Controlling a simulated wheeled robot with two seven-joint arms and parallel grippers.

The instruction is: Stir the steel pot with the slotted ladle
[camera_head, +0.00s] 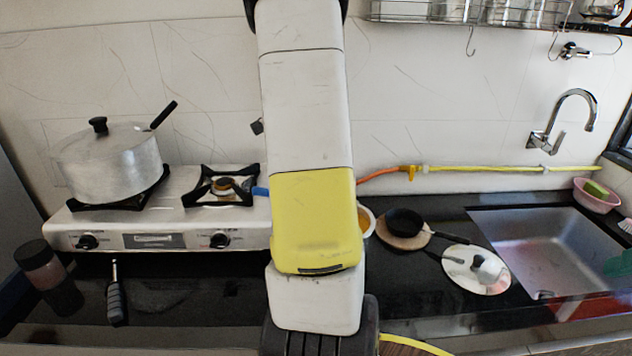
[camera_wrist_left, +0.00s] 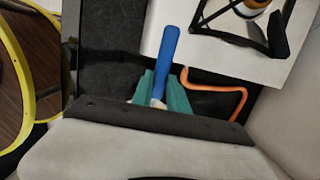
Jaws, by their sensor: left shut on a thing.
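My left gripper (camera_wrist_left: 160,88) shows in the left wrist view, its teal fingers shut on a tool with a blue handle (camera_wrist_left: 169,52), taken to be the slotted ladle. Its lower end is hidden. In the head view only a bit of this blue handle (camera_head: 261,191) shows at the left edge of my arm, which hides the gripper. A large lidded metal pot (camera_head: 108,168) stands on the left burner. A pale rim of another vessel (camera_head: 371,222) shows just right of my arm; I cannot tell which is the steel pot.
The stove (camera_head: 170,235) has a bare right burner (camera_head: 222,185). A small black pan (camera_head: 406,222), a steel lid (camera_head: 482,272) and the sink (camera_head: 550,250) lie to the right. A jar (camera_head: 40,266) and black-handled tool (camera_head: 114,300) are at left. An orange hose (camera_wrist_left: 238,92) runs beside the gripper.

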